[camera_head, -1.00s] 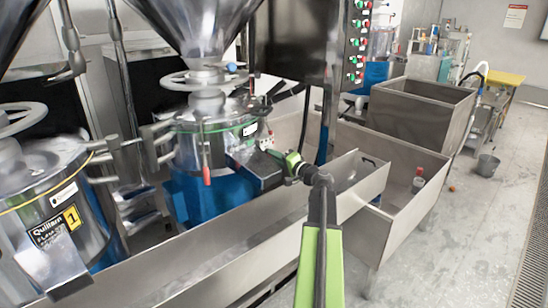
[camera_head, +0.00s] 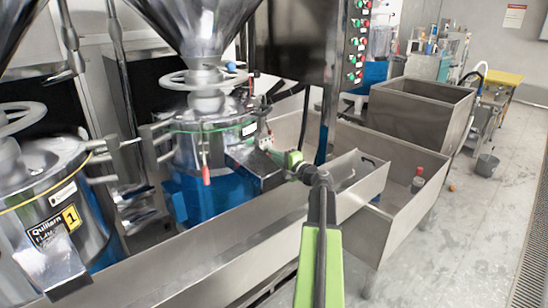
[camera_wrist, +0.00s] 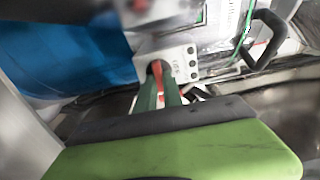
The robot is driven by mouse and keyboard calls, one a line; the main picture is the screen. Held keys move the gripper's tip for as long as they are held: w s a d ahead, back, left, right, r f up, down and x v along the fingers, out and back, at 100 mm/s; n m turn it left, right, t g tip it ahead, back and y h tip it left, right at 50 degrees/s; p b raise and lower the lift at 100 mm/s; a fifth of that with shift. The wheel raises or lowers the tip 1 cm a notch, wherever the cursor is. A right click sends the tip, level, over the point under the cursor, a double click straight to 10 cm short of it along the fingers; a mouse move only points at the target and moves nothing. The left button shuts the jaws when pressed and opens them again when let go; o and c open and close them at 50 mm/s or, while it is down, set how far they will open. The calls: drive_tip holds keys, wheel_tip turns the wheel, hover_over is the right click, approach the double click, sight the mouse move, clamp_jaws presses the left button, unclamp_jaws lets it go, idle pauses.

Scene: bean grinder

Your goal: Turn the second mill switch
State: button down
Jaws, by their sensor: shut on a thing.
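The second mill (camera_head: 205,150) is a steel drum with a blue base under a large funnel, in the middle left of the head view. My gripper (camera_head: 270,148) reaches its right side, next to the spout. In the wrist view, a light switch plate (camera_wrist: 190,64) with dark holes carries a red-orange switch lever (camera_wrist: 157,70). My green fingers (camera_wrist: 160,94) are shut on the lever, which shows between them. In the head view the lever is too small to make out.
Another mill (camera_head: 55,195) labelled 1 stands at the left. A long steel trough (camera_head: 220,255) runs in front of the mills. A control box (camera_head: 357,45) with red and green buttons hangs above.

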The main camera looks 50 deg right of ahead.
drive_tip(key=c, duration=1.5)
unclamp_jaws()
drive_tip(key=s, duration=1.1)
drive_tip(key=s+a, duration=0.1)
drive_tip(key=s, duration=0.5)
drive_tip(key=shift+s+a, duration=0.1)
drive_tip(key=shift+s, duration=0.1)
